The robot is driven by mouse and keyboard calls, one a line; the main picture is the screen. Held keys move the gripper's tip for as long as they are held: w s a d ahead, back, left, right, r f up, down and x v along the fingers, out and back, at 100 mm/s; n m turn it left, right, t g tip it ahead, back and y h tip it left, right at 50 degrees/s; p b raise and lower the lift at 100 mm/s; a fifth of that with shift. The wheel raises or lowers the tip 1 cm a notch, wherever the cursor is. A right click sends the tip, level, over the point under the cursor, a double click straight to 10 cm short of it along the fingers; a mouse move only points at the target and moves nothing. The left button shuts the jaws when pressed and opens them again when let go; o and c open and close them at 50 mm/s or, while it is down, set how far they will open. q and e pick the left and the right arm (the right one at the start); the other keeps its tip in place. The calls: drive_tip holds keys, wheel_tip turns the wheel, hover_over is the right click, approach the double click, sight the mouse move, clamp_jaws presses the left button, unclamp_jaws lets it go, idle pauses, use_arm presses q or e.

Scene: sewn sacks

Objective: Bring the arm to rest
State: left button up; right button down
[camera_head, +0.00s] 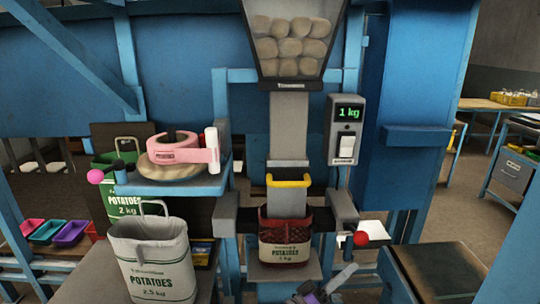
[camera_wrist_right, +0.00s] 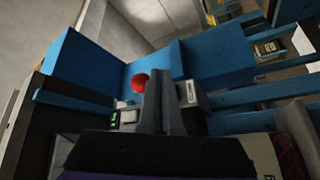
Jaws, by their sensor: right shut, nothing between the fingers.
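My right gripper (camera_head: 343,279) shows at the bottom edge of the head view, below and right of the red potato sack, apart from it. Its fingers are shut with nothing between them, and they also stand together in the right wrist view (camera_wrist_right: 158,98). My left gripper is not in view. The red sack (camera_head: 285,250), labelled 1 kg, is upright under the chute (camera_head: 289,125), with the yellow-topped spout piece (camera_head: 288,181) in its mouth.
A white potato sack (camera_head: 152,262) stands at the front left, with a green sack (camera_head: 110,205) behind it. A pink device (camera_head: 175,152) sits on a blue shelf. A red ball knob (camera_head: 361,239) is near my gripper. The scale display (camera_head: 348,113) reads 1 kg. A dark-topped table (camera_head: 440,270) is at right.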

drive_tip(key=s+d+f+n+g+y+p, duration=0.1)
drive_tip(key=s+d+f+g+y+p, duration=0.4)
drive_tip(key=s+d+y, duration=0.5)
drive_tip(key=s+a+f+y+p, duration=0.3)
drive_tip(key=s+a+y, duration=0.5)
drive_tip(key=s+a, duration=0.3)
drive_tip(key=shift+s+f+m, duration=0.3)
drive_tip(key=shift+s+f, duration=0.3)
drive_tip(key=shift+s, duration=0.05)
